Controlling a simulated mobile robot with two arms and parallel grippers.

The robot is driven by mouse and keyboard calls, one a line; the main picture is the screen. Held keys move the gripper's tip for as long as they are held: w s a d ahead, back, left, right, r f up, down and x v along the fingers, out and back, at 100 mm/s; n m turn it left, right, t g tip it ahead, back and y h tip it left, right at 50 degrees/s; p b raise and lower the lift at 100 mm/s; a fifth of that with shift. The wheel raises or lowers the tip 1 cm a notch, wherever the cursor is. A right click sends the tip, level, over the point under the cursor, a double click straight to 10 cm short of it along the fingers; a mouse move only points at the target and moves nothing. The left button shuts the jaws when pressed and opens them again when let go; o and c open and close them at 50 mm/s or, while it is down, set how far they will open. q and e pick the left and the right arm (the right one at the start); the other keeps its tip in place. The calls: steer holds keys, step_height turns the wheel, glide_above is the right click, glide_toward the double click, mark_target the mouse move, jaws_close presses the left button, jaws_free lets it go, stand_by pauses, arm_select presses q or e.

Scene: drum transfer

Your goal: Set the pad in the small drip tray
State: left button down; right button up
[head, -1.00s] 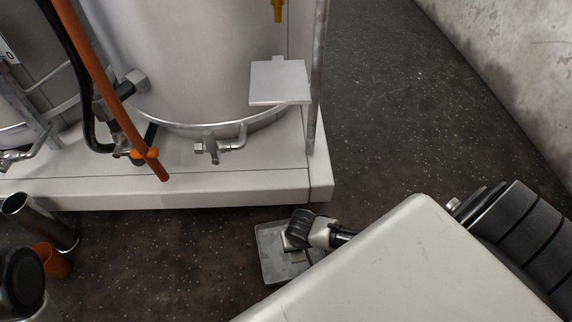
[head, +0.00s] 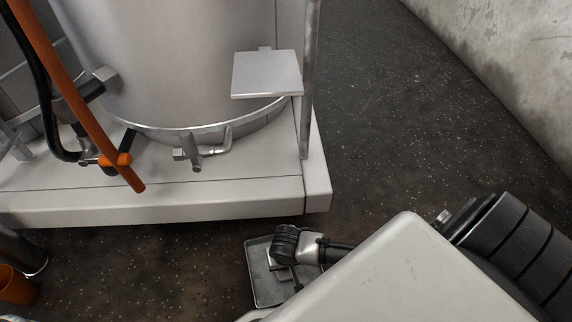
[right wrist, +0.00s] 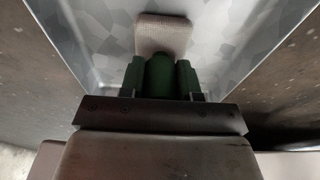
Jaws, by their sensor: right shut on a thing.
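The small drip tray (head: 264,293) is a shallow grey metal tray on the dark floor, in front of the white plinth. In the right wrist view its mottled metal surface (right wrist: 95,35) fills the upper part. My right gripper (head: 281,262) reaches over the tray. In the right wrist view its green fingers (right wrist: 160,72) are shut on the pad (right wrist: 163,33), a pale, rounded flat piece that sticks out past them. The pad is within the tray's outline; I cannot tell whether it touches the bottom. My left gripper is not in view.
A large metal drum (head: 170,60) stands on the white plinth (head: 150,208), with a tap (head: 195,153) low on its front. A square plate (head: 267,75) and an upright post (head: 309,80) are at its right. An orange cup (head: 15,286) is at the left. Floor at right is clear.

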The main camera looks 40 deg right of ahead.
steer(key=o, duration=1)
steer(key=shift+f, duration=0.1)
